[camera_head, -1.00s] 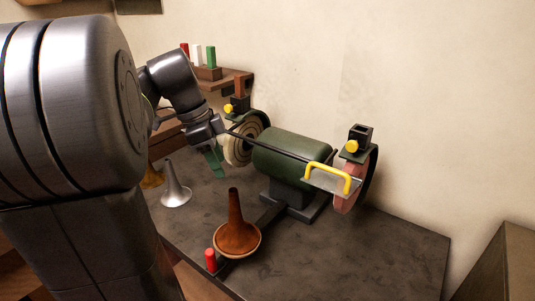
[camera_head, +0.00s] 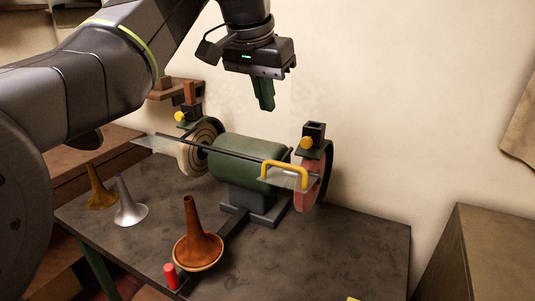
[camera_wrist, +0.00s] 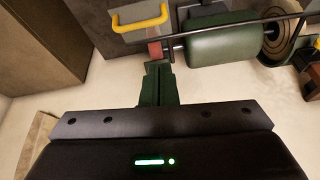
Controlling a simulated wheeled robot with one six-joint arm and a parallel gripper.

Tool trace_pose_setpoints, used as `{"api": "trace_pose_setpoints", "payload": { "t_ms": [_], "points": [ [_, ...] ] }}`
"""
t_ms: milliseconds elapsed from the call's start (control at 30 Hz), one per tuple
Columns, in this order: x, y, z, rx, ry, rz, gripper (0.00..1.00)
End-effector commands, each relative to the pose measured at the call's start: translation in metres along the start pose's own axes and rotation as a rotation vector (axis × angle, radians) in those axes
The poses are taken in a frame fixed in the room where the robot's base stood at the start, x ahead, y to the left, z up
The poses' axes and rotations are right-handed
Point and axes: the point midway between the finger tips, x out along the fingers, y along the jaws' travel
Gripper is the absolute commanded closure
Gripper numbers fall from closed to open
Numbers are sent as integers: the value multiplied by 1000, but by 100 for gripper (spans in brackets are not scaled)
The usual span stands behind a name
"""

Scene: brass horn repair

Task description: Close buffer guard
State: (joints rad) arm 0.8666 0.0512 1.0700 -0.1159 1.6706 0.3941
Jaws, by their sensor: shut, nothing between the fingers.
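The buffer has a green motor (camera_head: 243,158) with a pale ringed wheel (camera_head: 193,152) on the left and a reddish wheel (camera_head: 309,188) on the right. A clear guard plate with a yellow handle (camera_head: 284,168) sticks out nearly flat in front of the right wheel. Another clear plate (camera_head: 158,143) sticks out by the left wheel; a dark rod runs between them. My gripper (camera_head: 266,104) is shut and empty, pointing down above and behind the motor, apart from it. In the wrist view, the fingers (camera_wrist: 157,70) show below the yellow handle (camera_wrist: 140,22) and motor (camera_wrist: 222,46).
An orange-brown horn bell (camera_head: 194,245), a silver bell (camera_head: 129,208) and a brass bell (camera_head: 99,190) stand on the dark bench (camera_head: 335,250). A red cylinder (camera_head: 171,275) is at the front edge. The bench's right side is mostly clear. A brown cabinet (camera_head: 475,255) stands at right.

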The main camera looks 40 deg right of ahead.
Motion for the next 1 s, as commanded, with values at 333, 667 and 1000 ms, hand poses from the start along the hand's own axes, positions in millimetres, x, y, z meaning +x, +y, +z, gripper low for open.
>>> {"api": "trace_pose_setpoints", "payload": {
  "t_ms": [333, 667, 1000],
  "points": [
    [-16, 31, -7, -115, 46, -8, 100],
    [47, 31, -9, -113, 43, -7, 100],
    [96, 32, 7, -114, 47, -8, 100]
  ]
}}
